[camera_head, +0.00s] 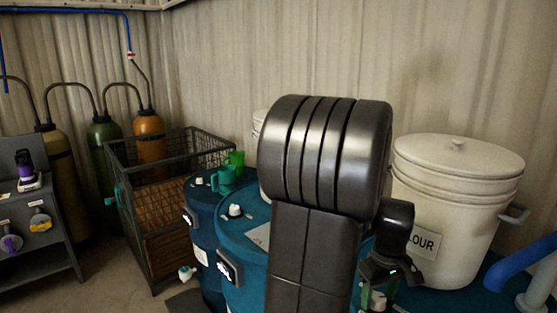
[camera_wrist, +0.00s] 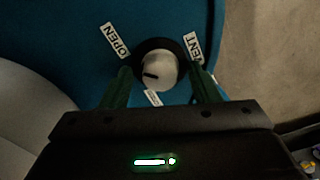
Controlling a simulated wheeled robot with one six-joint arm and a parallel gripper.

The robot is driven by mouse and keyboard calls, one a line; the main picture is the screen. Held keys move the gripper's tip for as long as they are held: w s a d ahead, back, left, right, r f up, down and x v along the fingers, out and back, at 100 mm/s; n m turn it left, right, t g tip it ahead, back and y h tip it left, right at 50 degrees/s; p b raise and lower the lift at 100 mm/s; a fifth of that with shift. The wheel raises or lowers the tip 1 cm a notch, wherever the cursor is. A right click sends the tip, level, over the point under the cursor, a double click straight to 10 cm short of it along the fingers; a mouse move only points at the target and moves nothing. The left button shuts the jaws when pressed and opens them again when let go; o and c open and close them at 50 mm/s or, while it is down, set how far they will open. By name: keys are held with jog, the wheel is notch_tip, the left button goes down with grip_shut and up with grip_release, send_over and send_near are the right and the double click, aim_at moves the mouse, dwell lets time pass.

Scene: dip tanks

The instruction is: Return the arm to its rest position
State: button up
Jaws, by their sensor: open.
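My arm rises in the middle of the head view, with its dark links hiding part of the tanks. My gripper (camera_head: 385,274) is at the right of the arm, low, close to the blue tanks. In the wrist view my gripper (camera_wrist: 160,78) is open, its two green fingers on either side of a white knob (camera_wrist: 158,66) with a dark mark. The knob sits in a black ring on a blue surface (camera_wrist: 75,45). Labels reading OPEN (camera_wrist: 114,40) and apparently VENT (camera_wrist: 193,46) flank it. Gaps show between fingers and knob.
A white lidded bucket (camera_head: 450,215) labelled as flour stands right of my arm. Blue tanks (camera_head: 235,270) stand at the left of it, with a green mug (camera_head: 222,179) on top. A wire crate (camera_head: 150,225), gas cylinders (camera_head: 104,145) and a grey rack (camera_head: 35,235) are farther left.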

jog(key=shift+n, duration=2)
